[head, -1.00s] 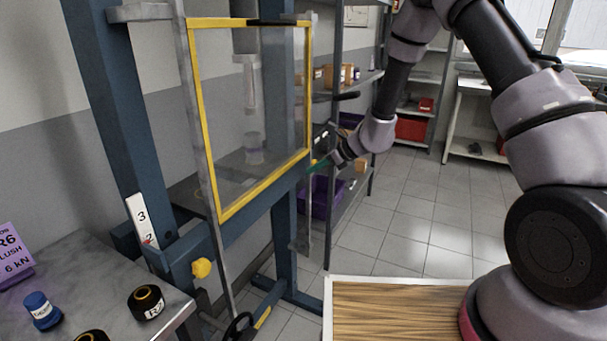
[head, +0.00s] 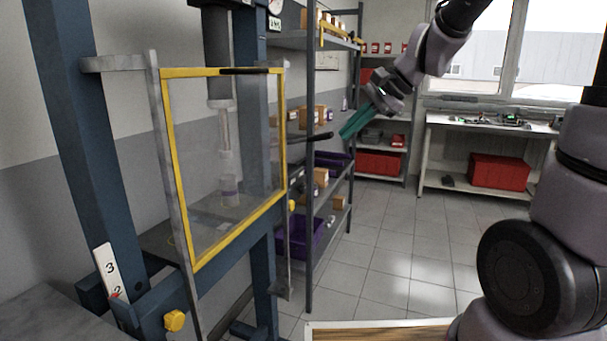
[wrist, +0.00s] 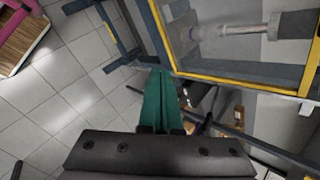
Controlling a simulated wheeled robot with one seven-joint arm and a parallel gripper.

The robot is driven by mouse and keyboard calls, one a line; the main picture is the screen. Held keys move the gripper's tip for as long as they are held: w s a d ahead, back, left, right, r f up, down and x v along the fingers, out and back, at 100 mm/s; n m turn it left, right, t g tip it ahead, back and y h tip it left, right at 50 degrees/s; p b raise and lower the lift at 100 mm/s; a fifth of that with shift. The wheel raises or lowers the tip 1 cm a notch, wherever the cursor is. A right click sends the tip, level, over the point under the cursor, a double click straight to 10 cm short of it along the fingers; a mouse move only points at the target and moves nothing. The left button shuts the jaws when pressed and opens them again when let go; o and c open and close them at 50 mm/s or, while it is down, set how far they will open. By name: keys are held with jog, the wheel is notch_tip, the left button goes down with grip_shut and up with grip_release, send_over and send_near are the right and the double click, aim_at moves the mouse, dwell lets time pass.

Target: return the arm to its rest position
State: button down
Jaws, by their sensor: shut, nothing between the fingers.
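My gripper (head: 357,121), with its long green fingers, is raised in the air right of the yellow-framed clear guard (head: 280,160) of the blue press. It is shut and empty, and points down and to the left in the head view. In the wrist view the green fingers (wrist: 163,100) lie together, with the press guard (wrist: 228,72) beyond them at upper right. My arm reaches in from the right side of the head view, its upper part out of the picture.
A grey shelf rack (head: 318,190) with purple bins (head: 303,240) and cardboard boxes stands behind the gripper. A white bench (head: 440,150) with a red crate (head: 498,171) is under the window. The tiled floor (head: 400,250) between is clear. A metal table (head: 50,318) is at lower left.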

jog(key=s+d+r+n+t+h, duration=0.1)
jog(key=s+d+r+n+h, duration=0.2)
jog(key=s+d, duration=0.4)
jog(key=s+d+r+n+t+h, duration=0.2)
jog(key=s+d+r, duration=0.1)
jog(key=s+d, duration=0.4)
jog(key=shift+s+d+n+h, duration=0.15)
jog(key=shift+n+h, duration=0.25)
jog(key=c, duration=1.5)
grip_release()
jog(key=shift+c, duration=0.2)
